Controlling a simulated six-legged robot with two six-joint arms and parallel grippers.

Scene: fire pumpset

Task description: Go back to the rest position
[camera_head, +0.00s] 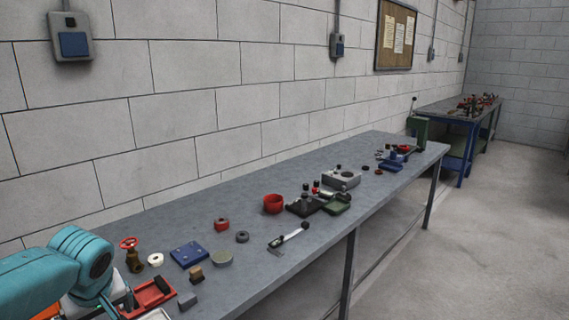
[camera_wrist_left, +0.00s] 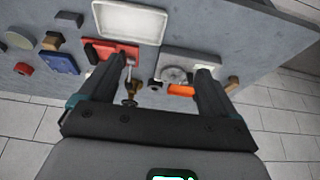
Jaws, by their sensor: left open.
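My left arm comes in from the lower left in the head view, teal and bent over the near end of the grey workbench (camera_head: 330,215). Its gripper is out of sight there. In the left wrist view my left gripper (camera_wrist_left: 165,75) is open, its two dark fingers spread wide with nothing held between them. Past the fingers lie a brass valve with a red handwheel (camera_wrist_left: 130,92), an orange piece (camera_wrist_left: 182,90) and a grey part with a round disc (camera_wrist_left: 175,74). My right gripper is in neither view.
The valve (camera_head: 133,255), a blue plate (camera_head: 189,254), a red tray (camera_head: 150,296) and a red cup (camera_head: 273,203) stand on the bench. A white tray (camera_wrist_left: 130,22) lies beyond the fingers. A second bench (camera_head: 450,112) stands farther back. The floor at right is clear.

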